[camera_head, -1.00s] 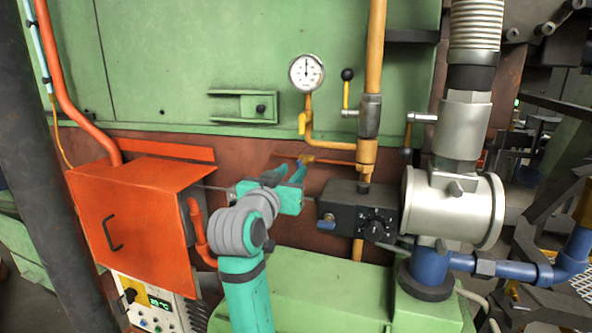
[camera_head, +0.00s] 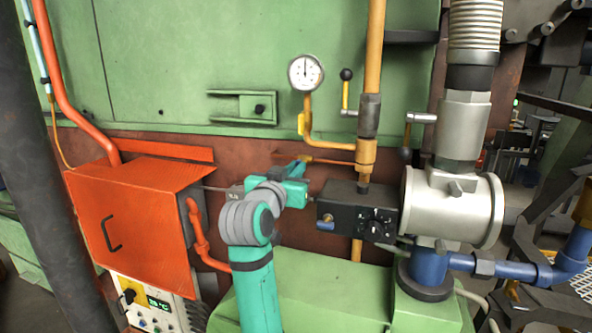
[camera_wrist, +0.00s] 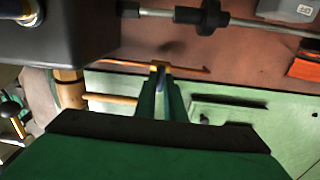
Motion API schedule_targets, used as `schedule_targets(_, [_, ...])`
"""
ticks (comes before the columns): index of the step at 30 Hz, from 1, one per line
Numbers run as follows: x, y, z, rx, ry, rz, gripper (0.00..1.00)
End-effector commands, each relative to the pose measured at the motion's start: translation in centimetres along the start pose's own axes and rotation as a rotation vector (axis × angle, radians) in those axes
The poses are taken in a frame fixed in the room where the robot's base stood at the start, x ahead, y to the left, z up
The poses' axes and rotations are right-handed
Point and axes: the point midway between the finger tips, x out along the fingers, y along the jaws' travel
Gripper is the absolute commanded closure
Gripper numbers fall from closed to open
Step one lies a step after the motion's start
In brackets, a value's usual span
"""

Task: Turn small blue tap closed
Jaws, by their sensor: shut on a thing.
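The small blue tap shows in the wrist view as a blue handle (camera_wrist: 160,84) between my gripper's fingers, with a brass-coloured piece just past the fingertips. My gripper (camera_wrist: 160,88) is shut on this handle. In the head view my gripper (camera_head: 300,163) is at the left end of the same pipe, below the pressure gauge. The tap is mostly hidden there by the fingers, so its exact angle cannot be told.
A black control box (camera_head: 355,210) with a dial and a blue knob stands just right of my gripper. A thin metal rod (camera_wrist: 240,21) runs close by. An orange box (camera_head: 135,225) is at left. The gauge (camera_head: 306,73) and yellow pipe (camera_head: 375,50) are above.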

Motion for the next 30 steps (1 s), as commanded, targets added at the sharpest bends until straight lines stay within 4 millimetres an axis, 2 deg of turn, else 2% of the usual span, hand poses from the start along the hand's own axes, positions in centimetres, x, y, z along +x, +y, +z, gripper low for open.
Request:
schedule_targets(11, [-0.06,-0.02,-0.01,0.177,-0.001,0.0,1.0])
schedule_targets(30, [-0.07,0.4,0.09,0.777,0.001,0.003,1.0])
